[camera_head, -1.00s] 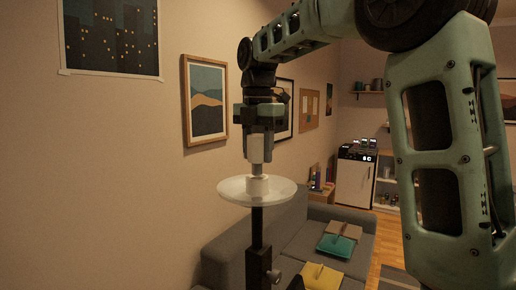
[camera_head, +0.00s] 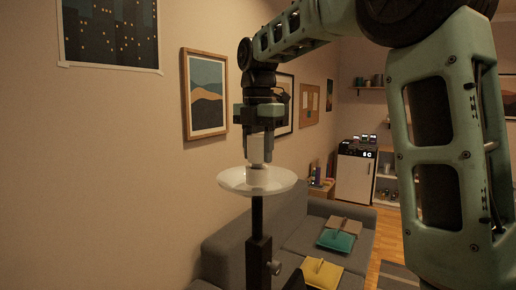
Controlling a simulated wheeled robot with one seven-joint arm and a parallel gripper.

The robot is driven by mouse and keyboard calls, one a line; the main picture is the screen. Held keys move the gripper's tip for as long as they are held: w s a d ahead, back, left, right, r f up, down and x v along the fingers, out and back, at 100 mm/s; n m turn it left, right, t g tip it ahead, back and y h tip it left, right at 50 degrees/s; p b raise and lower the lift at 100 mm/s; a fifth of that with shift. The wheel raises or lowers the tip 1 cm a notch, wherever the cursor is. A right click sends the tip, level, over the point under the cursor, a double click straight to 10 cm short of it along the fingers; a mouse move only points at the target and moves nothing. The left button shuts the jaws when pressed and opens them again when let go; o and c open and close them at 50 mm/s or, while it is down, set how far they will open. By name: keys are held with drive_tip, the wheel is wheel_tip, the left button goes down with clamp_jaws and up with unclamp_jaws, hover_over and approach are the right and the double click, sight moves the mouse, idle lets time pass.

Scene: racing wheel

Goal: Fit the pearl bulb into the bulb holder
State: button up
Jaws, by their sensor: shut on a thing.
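My gripper (camera_head: 259,148) points straight down and is shut on the white pearl bulb (camera_head: 255,149). The bulb is upright, directly above the bulb holder. The bulb holder is a short white socket (camera_head: 257,178) in the middle of a shallow white dish (camera_head: 233,184), on a black stand (camera_head: 257,250). The bulb's narrow metal base is at the top of the socket, with little of it showing. From this angle I cannot tell how far the base is inside the socket.
A grey sofa (camera_head: 225,258) with yellow and teal cushions stands behind the stand. A wall with framed pictures (camera_head: 205,94) is to the left. My own arm fills the right side. The space around the dish looks clear.

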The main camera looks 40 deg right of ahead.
drive_tip(key=shift+f, duration=0.25)
drive_tip(key=o, duration=1)
drive_tip(key=shift+o, duration=0.2)
drive_tip(key=shift+r, duration=0.1)
wheel_tip(320, 180, up, 17)
drive_tip(key=shift+r, duration=0.15)
